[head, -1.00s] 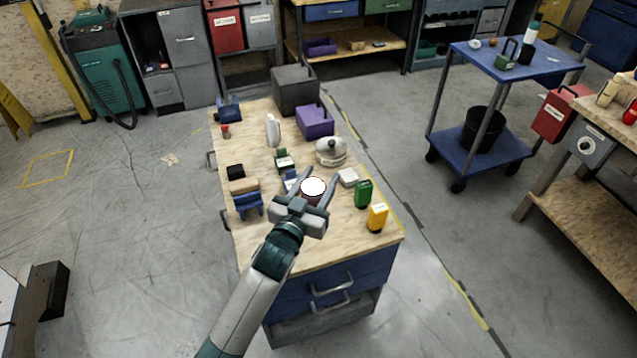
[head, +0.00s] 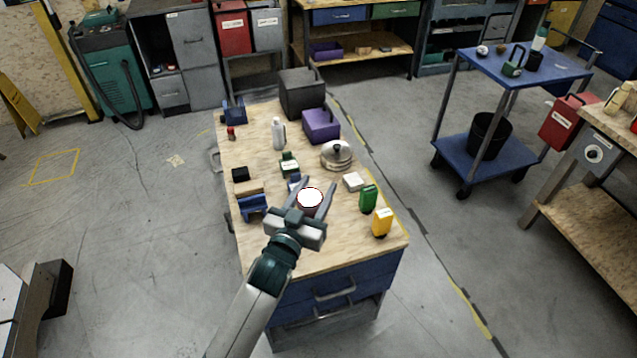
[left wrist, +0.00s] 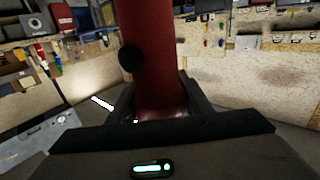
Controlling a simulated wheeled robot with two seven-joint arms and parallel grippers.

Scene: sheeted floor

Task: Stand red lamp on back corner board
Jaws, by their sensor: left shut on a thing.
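The red lamp shows in the head view as a white round top with a dark red rim (head: 310,198), between the fingers of my left gripper (head: 317,187). In the left wrist view the lamp is a red cylinder (left wrist: 163,60) with a black round knob on its side. My left gripper is shut on it over the front half of the wooden bench top (head: 345,253). The lamp's lower end is hidden by the gripper in the head view. I cannot make out a separate corner board. My right gripper is not in view.
Around the lamp stand a green bottle (head: 368,198), a yellow bottle (head: 382,222), a white block (head: 353,182), a silver lidded pot (head: 337,155) and a blue holder (head: 252,207). Farther back are a white bottle (head: 278,134), a purple box (head: 321,126) and a dark grey box (head: 302,94).

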